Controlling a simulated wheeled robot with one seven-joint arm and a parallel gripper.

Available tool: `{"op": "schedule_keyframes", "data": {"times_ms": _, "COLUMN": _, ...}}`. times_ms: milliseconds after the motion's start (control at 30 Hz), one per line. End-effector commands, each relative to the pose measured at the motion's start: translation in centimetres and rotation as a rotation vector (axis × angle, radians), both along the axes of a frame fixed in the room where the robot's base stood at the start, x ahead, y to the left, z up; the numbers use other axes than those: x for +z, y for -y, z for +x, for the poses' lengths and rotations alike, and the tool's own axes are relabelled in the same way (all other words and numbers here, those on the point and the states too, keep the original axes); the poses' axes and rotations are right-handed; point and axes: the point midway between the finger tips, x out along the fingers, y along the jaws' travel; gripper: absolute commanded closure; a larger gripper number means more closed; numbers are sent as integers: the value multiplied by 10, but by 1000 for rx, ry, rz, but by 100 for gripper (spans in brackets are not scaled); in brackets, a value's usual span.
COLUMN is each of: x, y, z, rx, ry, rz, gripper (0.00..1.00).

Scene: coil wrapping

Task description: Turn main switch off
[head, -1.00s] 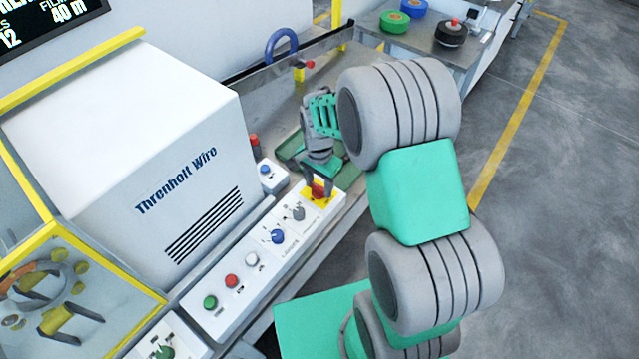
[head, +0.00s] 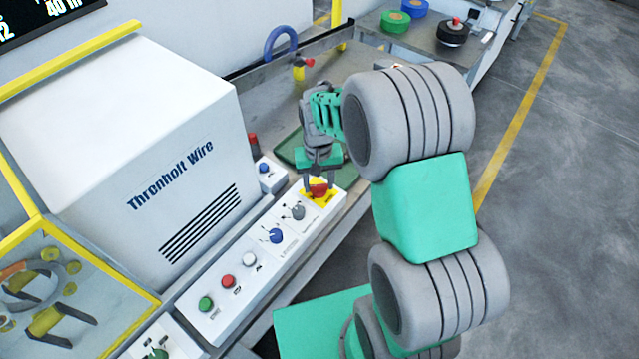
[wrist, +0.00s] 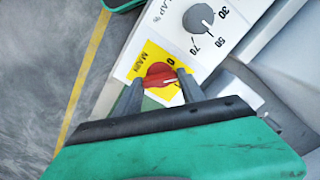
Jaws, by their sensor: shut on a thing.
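The main switch is a red rotary knob (head: 318,187) on a yellow plate (head: 333,190) at the far right end of the white control panel. In the wrist view the red knob (wrist: 160,75) sits between my fingertips, on the yellow plate (wrist: 146,62) marked "MAIN" and "0". A pale pointer mark on the knob lies toward the right, below the "0". My gripper (head: 319,184) reaches down from above and is shut on the knob; it also shows in the wrist view (wrist: 158,82). Part of the plate is hidden by the fingers.
A grey dial (head: 298,211), a blue knob (head: 275,236) and white, red (head: 228,282) and green (head: 205,304) buttons line the same panel. A small box with a blue button (head: 264,168) stands behind. The white Threnholt Wire housing (head: 130,150) rises at left.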

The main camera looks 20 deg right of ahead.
Motion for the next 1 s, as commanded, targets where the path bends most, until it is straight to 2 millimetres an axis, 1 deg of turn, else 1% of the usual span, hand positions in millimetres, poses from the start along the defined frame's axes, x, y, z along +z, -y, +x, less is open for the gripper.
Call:
{"op": "schedule_keyframes", "data": {"times_ms": 33, "x": 0, "y": -1, "z": 2, "rx": 44, "ry": 7, "rz": 1, "gripper": 93}}
{"op": "schedule_keyframes", "data": {"times_ms": 300, "x": 1, "y": 0, "z": 2, "rx": 300, "ry": 7, "rz": 0, "gripper": 93}}
{"op": "schedule_keyframes", "data": {"times_ms": 600, "x": 1, "y": 0, "z": 3, "rx": 555, "ry": 8, "rz": -1, "gripper": 93}}
{"op": "schedule_keyframes", "data": {"times_ms": 800, "x": 2, "y": 0, "z": 3, "rx": 673, "ry": 7, "rz": -1, "gripper": 93}}
{"op": "schedule_keyframes", "data": {"times_ms": 1000, "x": 2, "y": 0, "z": 2, "rx": 741, "ry": 7, "rz": -1, "gripper": 93}}
